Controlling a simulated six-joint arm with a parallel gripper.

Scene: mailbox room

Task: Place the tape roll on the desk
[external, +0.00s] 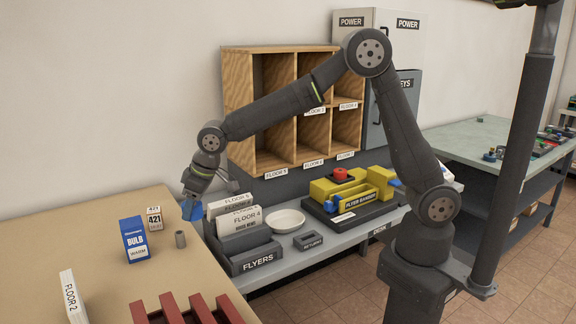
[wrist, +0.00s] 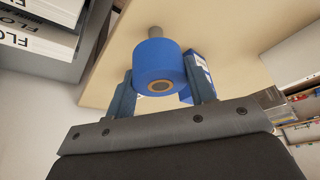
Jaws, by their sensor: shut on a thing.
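A blue tape roll (wrist: 158,62) with a brown core sits between the two fingers of my gripper (wrist: 160,88) in the wrist view. My gripper is shut on it. In the external view my gripper (external: 192,203) points down and holds the blue roll (external: 192,211) over the right edge of the tan table, just left of the flyers holder. The desk (external: 296,259) is the grey counter at the centre, with a small label reading DESK on its front edge.
Wooden pigeonholes (external: 237,100) stand behind.

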